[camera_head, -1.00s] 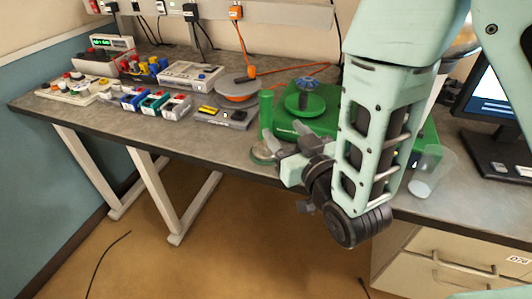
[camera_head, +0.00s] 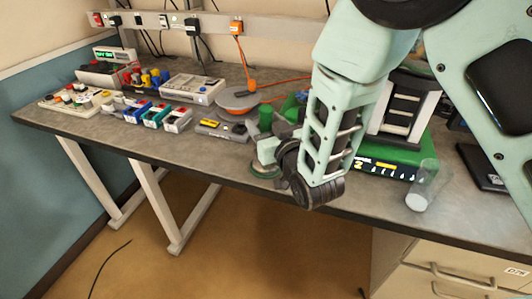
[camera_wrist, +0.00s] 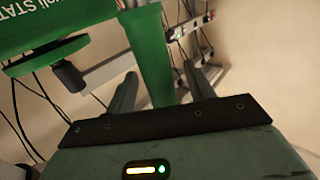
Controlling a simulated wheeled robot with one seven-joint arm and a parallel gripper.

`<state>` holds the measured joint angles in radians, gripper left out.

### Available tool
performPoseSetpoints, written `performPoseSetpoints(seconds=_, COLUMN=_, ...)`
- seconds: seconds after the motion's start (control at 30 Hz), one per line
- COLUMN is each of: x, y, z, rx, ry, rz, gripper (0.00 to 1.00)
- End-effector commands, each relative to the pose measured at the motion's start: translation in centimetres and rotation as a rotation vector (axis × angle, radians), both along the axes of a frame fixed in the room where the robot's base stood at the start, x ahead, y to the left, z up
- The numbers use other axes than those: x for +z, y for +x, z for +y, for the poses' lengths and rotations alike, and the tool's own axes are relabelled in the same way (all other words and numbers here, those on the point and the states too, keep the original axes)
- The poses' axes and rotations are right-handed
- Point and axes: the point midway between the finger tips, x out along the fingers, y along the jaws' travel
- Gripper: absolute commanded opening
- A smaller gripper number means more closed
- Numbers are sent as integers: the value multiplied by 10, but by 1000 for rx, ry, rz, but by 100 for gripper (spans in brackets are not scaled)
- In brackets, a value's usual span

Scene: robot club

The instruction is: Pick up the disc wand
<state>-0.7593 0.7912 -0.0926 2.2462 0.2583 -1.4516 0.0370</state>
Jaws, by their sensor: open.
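A green upright post (camera_head: 265,119), which I take to be the disc wand, stands near the bench's front edge in the head view. A pale round disc (camera_head: 265,170) lies at its foot; my gripper hides the join. My gripper (camera_head: 277,143) is beside it, level with its lower part, and its fingertips are hard to make out. In the wrist view my gripper (camera_wrist: 162,82) is open, its two dark fingers apart. A green post (camera_wrist: 148,50) shows between them; contact cannot be told.
A green station box (camera_head: 385,168) stands right of my gripper, partly behind my arm. A clear cup (camera_head: 422,187) is near the front edge. A grey-and-orange round device (camera_head: 239,100) and a small grey box (camera_head: 222,128) are to the left.

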Motion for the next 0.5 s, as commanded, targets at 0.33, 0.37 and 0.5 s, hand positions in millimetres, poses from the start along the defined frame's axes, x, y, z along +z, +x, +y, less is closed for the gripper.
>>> performPoseSetpoints(seconds=0.33, x=0, y=0, z=0, rx=0, ry=0, rz=0, gripper=0)
performPoseSetpoints(seconds=0.37, x=0, y=0, z=0, rx=0, ry=0, rz=0, gripper=0)
performPoseSetpoints(seconds=0.5, x=0, y=0, z=0, rx=0, ry=0, rz=-1, gripper=0)
